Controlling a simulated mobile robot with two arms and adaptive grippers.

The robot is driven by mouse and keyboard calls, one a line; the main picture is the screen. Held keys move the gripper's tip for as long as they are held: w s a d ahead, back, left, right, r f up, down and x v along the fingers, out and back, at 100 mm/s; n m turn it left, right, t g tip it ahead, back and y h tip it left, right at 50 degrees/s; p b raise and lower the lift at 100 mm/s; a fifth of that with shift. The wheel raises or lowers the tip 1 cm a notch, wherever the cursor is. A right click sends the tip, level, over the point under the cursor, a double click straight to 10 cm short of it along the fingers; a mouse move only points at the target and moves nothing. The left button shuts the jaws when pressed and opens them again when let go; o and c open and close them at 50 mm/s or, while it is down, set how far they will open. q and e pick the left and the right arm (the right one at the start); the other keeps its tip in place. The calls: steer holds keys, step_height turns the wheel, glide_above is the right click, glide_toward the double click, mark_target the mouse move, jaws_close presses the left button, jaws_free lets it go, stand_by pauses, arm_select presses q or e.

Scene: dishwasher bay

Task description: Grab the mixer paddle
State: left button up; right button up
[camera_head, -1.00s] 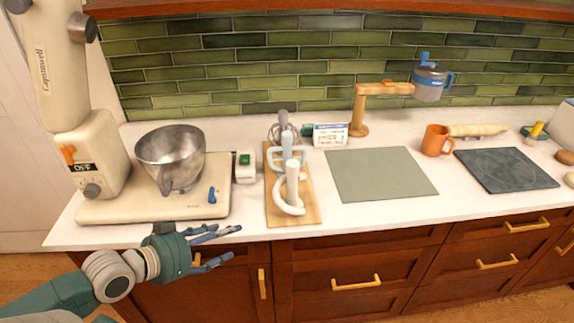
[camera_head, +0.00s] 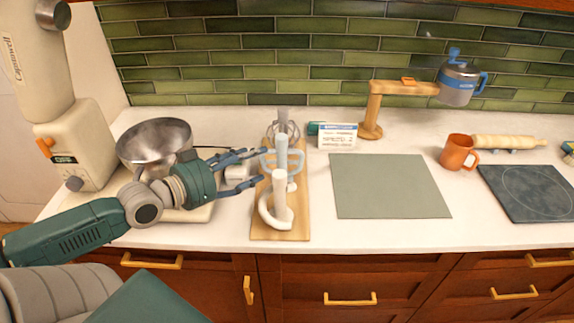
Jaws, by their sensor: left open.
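The mixer paddle (camera_head: 281,149), pale grey with a looped frame and upright shaft, stands in the middle of the wooden board (camera_head: 263,232). A whisk (camera_head: 284,122) stands behind it and a dough hook (camera_head: 279,197) in front, partly overlapping it in the picture. My left gripper (camera_head: 261,167) is open and empty, just left of the paddle, with its blue fingers pointing right towards it. The fingertips appear close to the paddle's loop; I cannot tell whether they touch. My right gripper is out of view.
A stand mixer (camera_head: 75,140) with a metal bowl (camera_head: 152,139) stands at the left, partly behind my left arm. Right of the board are a small card (camera_head: 337,137), a grey-green mat (camera_head: 388,187), a wooden stand (camera_head: 373,112) and an orange mug (camera_head: 457,153).

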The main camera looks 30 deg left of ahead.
mark_target(279, 150)
arm_select(q)
steer(key=p+x, duration=0.1)
steer(key=x, duration=0.4)
steer(key=shift+w, duration=0.3)
steer(key=p+x, duration=0.1)
steer(key=x, duration=0.2)
steer(key=shift+f, duration=0.15)
steer(key=shift+w+f, duration=0.15)
steer(key=shift+w, duration=0.25)
steer(key=shift+d, duration=0.1)
steer(key=c, duration=1.2)
jaws_close()
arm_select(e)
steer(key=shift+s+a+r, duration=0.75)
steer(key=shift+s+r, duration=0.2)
